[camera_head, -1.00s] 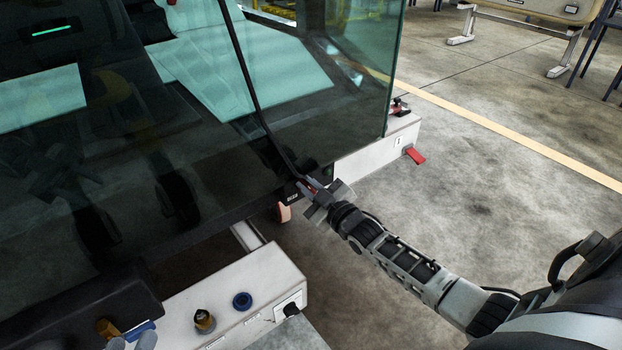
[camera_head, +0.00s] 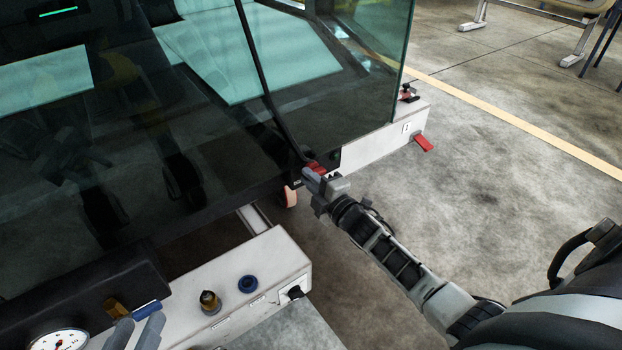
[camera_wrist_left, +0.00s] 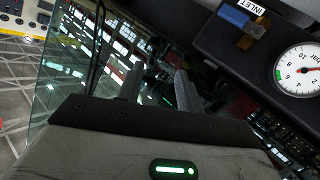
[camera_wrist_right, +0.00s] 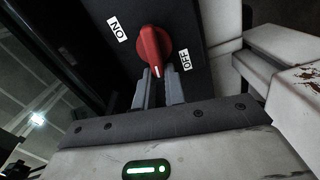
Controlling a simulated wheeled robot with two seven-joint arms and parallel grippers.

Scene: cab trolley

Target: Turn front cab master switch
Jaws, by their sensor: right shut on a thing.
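The red master switch knob (camera_wrist_right: 153,47) sits on a dark panel with an ON label (camera_wrist_right: 118,29) at its upper left and an OFF label (camera_wrist_right: 185,60) at its right. Its white mark points down, toward my gripper. My right gripper (camera_wrist_right: 160,86) is shut on the lower end of the knob. In the head view the red knob (camera_head: 315,167) shows at the cab's lower corner, with my right gripper (camera_head: 318,181) at it. My left gripper (camera_head: 137,333) is at the lower left; its fingers (camera_wrist_left: 157,85) stand apart and empty in the left wrist view.
The glass cab (camera_head: 340,90) fills the left. A white beam (camera_head: 235,285) with knobs stands in front, beside a pressure gauge (camera_head: 60,342) and blue-handled valve (camera_head: 146,307). A red lever (camera_head: 424,144) sticks out at the right.

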